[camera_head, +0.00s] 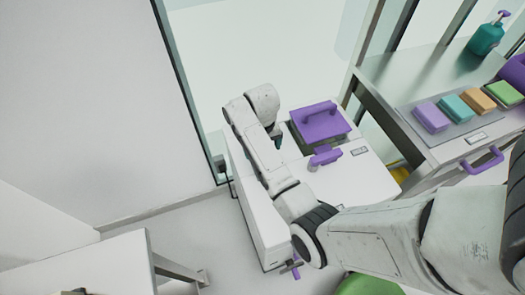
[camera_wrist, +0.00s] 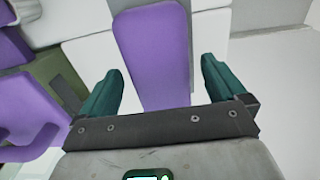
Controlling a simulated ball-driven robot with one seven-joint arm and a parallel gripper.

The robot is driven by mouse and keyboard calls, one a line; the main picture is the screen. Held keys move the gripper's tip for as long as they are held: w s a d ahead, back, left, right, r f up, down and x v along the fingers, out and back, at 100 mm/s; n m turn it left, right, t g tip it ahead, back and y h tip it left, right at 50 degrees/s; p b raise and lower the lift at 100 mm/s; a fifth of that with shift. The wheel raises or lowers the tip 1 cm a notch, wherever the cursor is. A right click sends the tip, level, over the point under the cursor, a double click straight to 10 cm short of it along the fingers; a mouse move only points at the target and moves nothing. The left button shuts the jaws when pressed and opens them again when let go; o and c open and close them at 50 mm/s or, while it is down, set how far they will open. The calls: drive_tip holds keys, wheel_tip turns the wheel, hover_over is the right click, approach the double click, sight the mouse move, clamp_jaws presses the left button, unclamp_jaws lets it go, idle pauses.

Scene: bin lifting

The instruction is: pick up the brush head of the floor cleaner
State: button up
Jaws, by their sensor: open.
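In the wrist view, my gripper (camera_wrist: 160,66) is open, with its two teal fingers well apart. A long purple piece (camera_wrist: 153,42) lies between and beyond the fingers, and I cannot tell whether it is the brush head. In the head view, my gripper (camera_head: 278,142) is near the left side of a purple box-like part with a handle (camera_head: 318,122). A smaller purple piece (camera_head: 325,157) is in front of it on a white cabinet top (camera_head: 350,182). My arm hides part of the cabinet. No brush head can be clearly made out.
Another purple shape (camera_wrist: 25,105) is at the left of the wrist view. A glass panel edge (camera_head: 187,95) stands left of my arm.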

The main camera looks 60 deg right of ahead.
drive_tip(key=shift+f, duration=1.25)
drive_tip(key=shift+c, duration=0.5)
drive_tip(key=c, duration=1.5)
drive_tip(key=shift+o, duration=0.2)
drive_tip(key=shift+r, duration=0.2)
